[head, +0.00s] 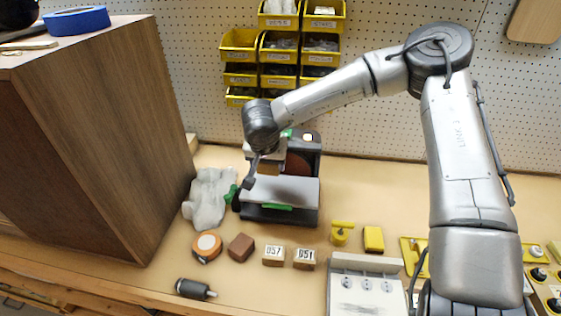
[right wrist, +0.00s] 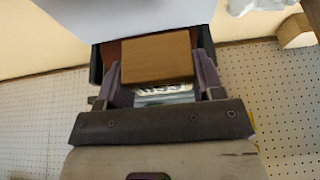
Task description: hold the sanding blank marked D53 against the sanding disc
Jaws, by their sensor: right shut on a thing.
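My right gripper (head: 261,172) is over the sander's grey table (head: 295,190) in the head view. In the right wrist view my right gripper (right wrist: 161,72) is shut on a plain brown wooden blank (right wrist: 157,57), one finger on each side. The blank also shows partly in the head view (head: 270,168). No marking shows on its visible face, so I cannot read D53. The reddish-brown sanding disc (head: 299,163) is just right of the blank; it also shows behind the blank in the right wrist view (right wrist: 112,52). I cannot tell whether they touch. My left gripper is out of view.
Blanks marked D57 (head: 274,256) and D51 (head: 305,259) and a brown block (head: 241,247) lie on the bench in front. A tape measure (head: 207,246) and a crumpled pale bag (head: 208,199) are left of the sander. A wooden cabinet (head: 120,130) stands at the left.

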